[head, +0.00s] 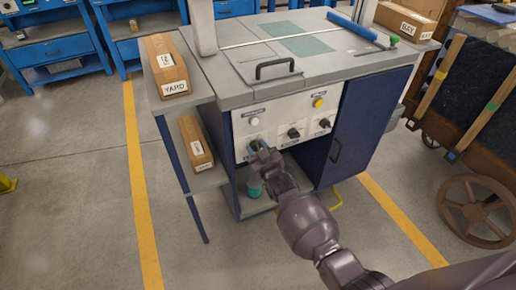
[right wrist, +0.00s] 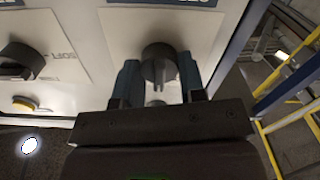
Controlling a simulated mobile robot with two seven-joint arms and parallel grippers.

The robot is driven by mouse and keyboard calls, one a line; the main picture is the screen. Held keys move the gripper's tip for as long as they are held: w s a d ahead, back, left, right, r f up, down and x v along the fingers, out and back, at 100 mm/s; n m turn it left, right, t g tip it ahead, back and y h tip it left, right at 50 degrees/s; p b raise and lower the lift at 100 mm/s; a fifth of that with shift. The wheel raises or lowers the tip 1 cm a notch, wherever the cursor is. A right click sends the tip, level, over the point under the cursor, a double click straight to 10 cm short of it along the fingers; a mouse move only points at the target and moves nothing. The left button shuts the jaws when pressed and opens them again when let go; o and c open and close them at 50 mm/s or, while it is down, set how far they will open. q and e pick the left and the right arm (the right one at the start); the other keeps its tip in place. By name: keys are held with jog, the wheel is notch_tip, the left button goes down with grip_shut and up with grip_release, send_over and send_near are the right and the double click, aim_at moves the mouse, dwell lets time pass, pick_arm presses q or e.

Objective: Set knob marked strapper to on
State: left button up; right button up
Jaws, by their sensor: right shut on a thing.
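The white control panel (head: 275,128) on the machine's front carries several dark knobs. My right gripper (head: 256,147) is at the panel's lower left knob, which it mostly hides in the head view. In the right wrist view this dark round knob (right wrist: 158,62) sits between the two fingers of the right gripper (right wrist: 158,80), which is shut on it. Its raised grip runs roughly up and down in that picture. The labels are too small or cut off to read, so I cannot tell which knob is marked strapper. My left gripper is not in view.
Other knobs (head: 293,133) and (head: 325,123), a white button (head: 254,122) and a yellow button (head: 318,102) share the panel. A side shelf with boxes (head: 167,66) stands left. A blue cabinet door (head: 365,115) is right. A wheeled cart (head: 478,210) stands further right.

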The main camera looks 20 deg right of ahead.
jog(key=m, duration=0.4)
pick_arm(q)
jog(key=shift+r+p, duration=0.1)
jog(key=shift+p, duration=0.25)
pick_arm(e)
jog(key=shift+d+m, duration=0.1)
jog(key=shift+m, duration=0.8)
jog(key=shift+f, duration=0.1)
jog(key=o, duration=0.9)
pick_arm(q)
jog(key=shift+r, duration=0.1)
pick_arm(e)
jog(key=shift+s, duration=0.1)
jog(key=s, duration=0.1)
jog(key=s+p, duration=0.1)
jog(key=s, duration=0.1)
jog(key=shift+s+r, duration=0.25)
jog(key=shift+r, duration=0.1)
pick_arm(q)
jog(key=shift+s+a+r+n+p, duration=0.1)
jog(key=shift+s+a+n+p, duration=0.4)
jog(key=shift+p, duration=0.4)
pick_arm(e)
send_near(258, 149)
jog(key=shift+s+f, duration=0.25)
